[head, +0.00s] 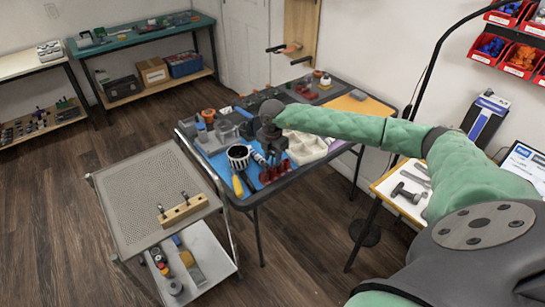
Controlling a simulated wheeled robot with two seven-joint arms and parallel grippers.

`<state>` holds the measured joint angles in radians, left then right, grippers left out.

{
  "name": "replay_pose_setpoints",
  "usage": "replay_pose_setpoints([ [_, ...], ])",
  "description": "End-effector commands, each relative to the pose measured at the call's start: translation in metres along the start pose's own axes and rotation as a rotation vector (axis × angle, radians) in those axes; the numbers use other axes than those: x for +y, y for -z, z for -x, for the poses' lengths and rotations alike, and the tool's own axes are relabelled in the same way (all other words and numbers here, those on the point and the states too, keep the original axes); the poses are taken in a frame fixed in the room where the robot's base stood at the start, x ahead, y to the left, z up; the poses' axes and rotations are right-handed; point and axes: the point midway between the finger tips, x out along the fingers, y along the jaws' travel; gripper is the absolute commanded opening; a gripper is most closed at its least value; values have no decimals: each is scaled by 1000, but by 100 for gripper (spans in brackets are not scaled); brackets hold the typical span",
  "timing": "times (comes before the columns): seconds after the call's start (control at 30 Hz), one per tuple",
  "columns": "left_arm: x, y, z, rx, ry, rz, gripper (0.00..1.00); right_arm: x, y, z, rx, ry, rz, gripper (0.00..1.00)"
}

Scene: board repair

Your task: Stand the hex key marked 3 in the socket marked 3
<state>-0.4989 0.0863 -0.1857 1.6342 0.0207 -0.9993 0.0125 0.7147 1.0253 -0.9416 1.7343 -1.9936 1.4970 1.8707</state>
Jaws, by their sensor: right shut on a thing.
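A wooden block (184,209) lies on the perforated top of a cart at the left front. Two thin dark upright pieces, which may be hex keys, stand at it; one is at its left end (162,211) and one near its right end (185,198). No marks or numbers are readable. My right gripper (271,156) hangs over the blue mat on the table, pointing down, beside red pieces. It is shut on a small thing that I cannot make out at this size. My left gripper is out of view.
The cart's perforated top (140,190) is mostly bare.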

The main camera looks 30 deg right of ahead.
Motion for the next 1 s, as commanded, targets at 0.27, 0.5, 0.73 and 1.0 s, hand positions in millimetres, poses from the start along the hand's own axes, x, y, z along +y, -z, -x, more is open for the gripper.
replay_pose_setpoints([
  [0.27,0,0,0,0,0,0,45,0,0,0,0,0,0,13],
  [0.5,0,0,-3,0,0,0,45,0,0,-4,0,0,0,13],
  [0.73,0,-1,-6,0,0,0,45,0,0,-9,0,0,0,13],
  [1.0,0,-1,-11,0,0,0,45,0,0,-16,0,0,0,13],
])
